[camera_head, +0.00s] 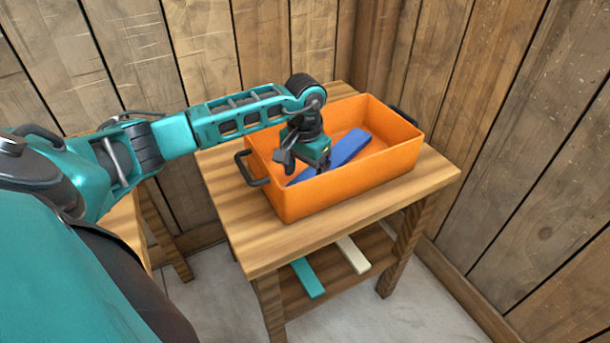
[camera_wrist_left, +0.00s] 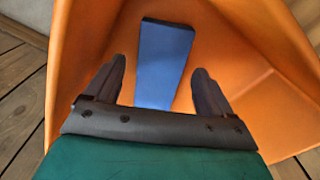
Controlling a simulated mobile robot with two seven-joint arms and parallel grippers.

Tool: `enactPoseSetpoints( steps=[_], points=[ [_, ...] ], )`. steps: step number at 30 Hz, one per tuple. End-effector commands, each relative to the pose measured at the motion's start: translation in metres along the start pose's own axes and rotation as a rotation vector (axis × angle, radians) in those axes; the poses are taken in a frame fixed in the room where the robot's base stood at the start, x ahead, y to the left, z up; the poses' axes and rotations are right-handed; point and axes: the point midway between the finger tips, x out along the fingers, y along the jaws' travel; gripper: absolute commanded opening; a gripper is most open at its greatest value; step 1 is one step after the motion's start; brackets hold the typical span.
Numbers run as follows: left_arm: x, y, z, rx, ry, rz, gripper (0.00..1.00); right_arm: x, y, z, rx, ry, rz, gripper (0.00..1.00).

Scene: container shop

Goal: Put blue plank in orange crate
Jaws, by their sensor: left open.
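The orange crate (camera_head: 350,192) stands on the wooden table and has dark handles at its ends. The blue plank (camera_head: 347,148) lies inside the crate, slanting across its floor. My left gripper (camera_head: 305,172) is inside the left part of the crate, pointing down, over the near end of the plank. In the left wrist view the gripper (camera_wrist_left: 155,88) is open, with its two fingers apart on either side of the blue plank (camera_wrist_left: 162,62) and not touching it. The crate's orange wall (camera_wrist_left: 75,50) surrounds the plank there. My right gripper is not in view.
The wooden table (camera_head: 255,235) has bare top in front of the crate. A teal plank (camera_head: 307,278) and a cream plank (camera_head: 353,255) lie on its lower shelf. Wooden walls (camera_head: 500,130) stand close behind and to the right.

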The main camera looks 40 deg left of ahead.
Motion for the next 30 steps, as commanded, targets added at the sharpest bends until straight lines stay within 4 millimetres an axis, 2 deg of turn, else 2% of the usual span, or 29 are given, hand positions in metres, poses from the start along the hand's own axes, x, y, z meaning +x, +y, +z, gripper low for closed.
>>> enactPoseSetpoints(
  steps=[9,15,20,30],
  points=[
    [-0.071,-0.001,-0.001,0.0,0.004,-0.003,0.83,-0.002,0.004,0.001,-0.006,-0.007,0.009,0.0],
    [-0.1,0.0,0.0,0.0,0.001,-0.001,0.83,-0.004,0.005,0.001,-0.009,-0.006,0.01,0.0],
    [-0.108,0.0,0.0,-0.001,0.0,-0.001,0.83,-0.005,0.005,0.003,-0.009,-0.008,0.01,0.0],
    [-0.109,0.0,0.0,-0.001,-0.001,-0.001,0.83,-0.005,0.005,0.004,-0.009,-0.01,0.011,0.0]
  ],
)
